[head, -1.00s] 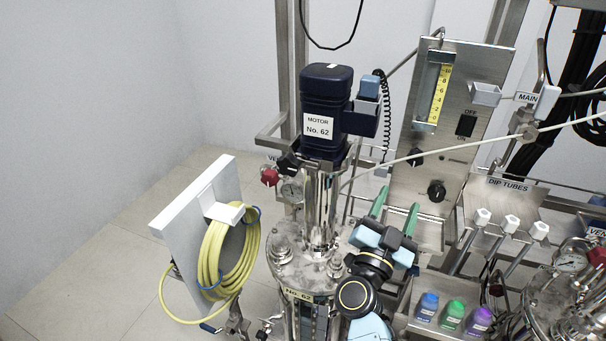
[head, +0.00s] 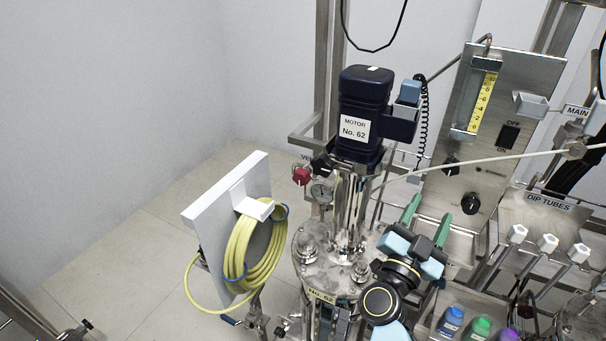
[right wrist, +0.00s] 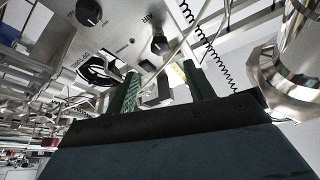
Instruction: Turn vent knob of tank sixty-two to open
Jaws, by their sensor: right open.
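The tank labelled No. 62 (head: 322,297) stands at the lower middle of the head view, with a dark blue motor marked No. 62 (head: 364,115) above it. My left gripper is not in view.
A white hose holder (head: 225,195) with a coiled yellow hose (head: 255,250) stands left of the tank. A steel panel (head: 490,140) with black knobs is behind my right gripper. Coloured bottles (head: 480,328) stand at the lower right.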

